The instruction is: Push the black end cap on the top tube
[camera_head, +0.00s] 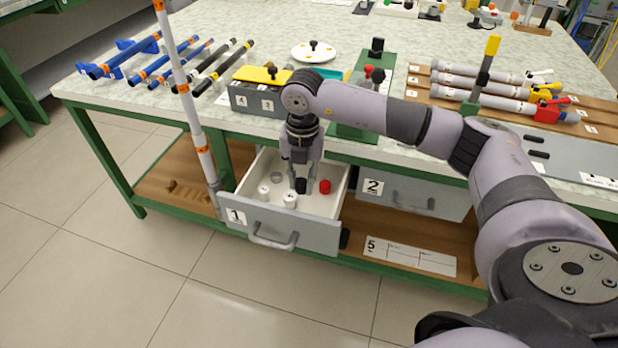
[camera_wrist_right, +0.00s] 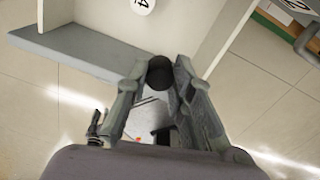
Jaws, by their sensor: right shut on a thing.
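My right gripper (camera_head: 300,181) points down inside the open drawer 1. In the right wrist view its two fingers (camera_wrist_right: 159,80) are closed around a black end cap (camera_wrist_right: 160,68). The same black cap (camera_head: 301,186) shows between the fingertips in the head view, low in the drawer; I cannot tell whether it touches the drawer floor. Several white tubes lie on a wooden rack at the right, with the top tube (camera_head: 470,74) farthest back. My left gripper is not in view.
The drawer (camera_head: 320,235) also holds a red cap (camera_head: 325,186), white caps (camera_head: 290,200) and a grey ring (camera_head: 277,176). A white pole with orange bands (camera_head: 190,100) stands left of the drawer. Drawer 2 (camera_head: 420,196) is beside it. Blue and black rods lie on the left tabletop.

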